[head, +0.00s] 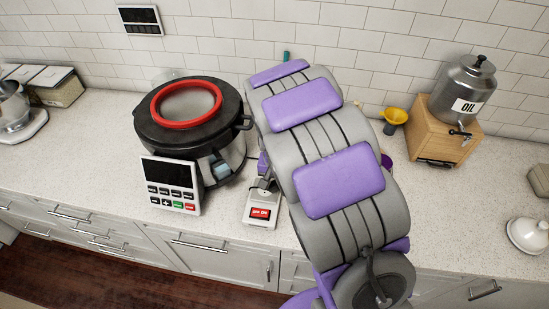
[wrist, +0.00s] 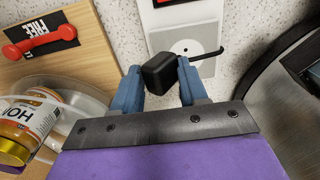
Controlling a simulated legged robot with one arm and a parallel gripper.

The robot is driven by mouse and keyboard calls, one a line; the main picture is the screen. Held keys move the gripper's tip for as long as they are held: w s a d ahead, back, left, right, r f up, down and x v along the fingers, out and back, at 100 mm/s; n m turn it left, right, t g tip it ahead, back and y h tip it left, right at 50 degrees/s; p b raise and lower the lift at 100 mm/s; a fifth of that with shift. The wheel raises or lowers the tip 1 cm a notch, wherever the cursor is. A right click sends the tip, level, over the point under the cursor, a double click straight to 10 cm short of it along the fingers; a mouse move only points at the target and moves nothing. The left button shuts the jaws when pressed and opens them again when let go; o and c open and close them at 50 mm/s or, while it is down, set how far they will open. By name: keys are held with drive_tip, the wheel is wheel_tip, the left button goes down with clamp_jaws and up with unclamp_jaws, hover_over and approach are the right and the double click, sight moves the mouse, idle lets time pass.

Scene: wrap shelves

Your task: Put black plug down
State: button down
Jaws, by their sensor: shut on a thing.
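The black plug (wrist: 163,72) is a small rounded black block with a short black cord at its right, seen in the wrist view. My gripper (wrist: 160,82) is shut on it, with one blue finger on each side. The plug is in front of a white device (wrist: 186,20) with a grey plate; I cannot tell whether they touch. In the head view the white device (head: 262,205) has a red switch and stands on the counter beside the cooker. My arm hides most of the gripper and the plug there.
A large pot cooker (head: 190,118) with a red ring stands left of the device. An oil dispenser (head: 466,92) on a wooden stand and a yellow funnel (head: 394,116) are at the right. A jar (wrist: 28,125) and a wooden board (wrist: 60,52) lie left of my gripper.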

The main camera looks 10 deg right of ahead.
drive_tip(key=w, duration=0.4)
drive_tip(key=w+d+b, duration=0.1)
drive_tip(key=w, duration=0.3)
drive_tip(key=w+f, duration=0.1)
drive_tip(key=w, duration=0.2)
drive_tip(key=shift+w+d+b, duration=0.35)
drive_tip(key=shift+w+d, duration=0.05)
drive_tip(key=w, duration=0.1)
drive_tip(key=w+d, duration=0.1)
drive_tip(key=w, duration=0.1)
drive_tip(key=shift+w+d, duration=0.3)
drive_tip(key=shift+d, duration=0.1)
drive_tip(key=shift+a+f, duration=0.15)
drive_tip(key=shift+f, duration=0.05)
wheel_tip(320, 180, down, 3)
drive_tip(key=shift+s+r+b, duration=0.1)
drive_tip(key=shift+s+b, duration=0.05)
drive_tip(key=shift+b, duration=0.55)
drive_tip(key=shift+f, duration=0.2)
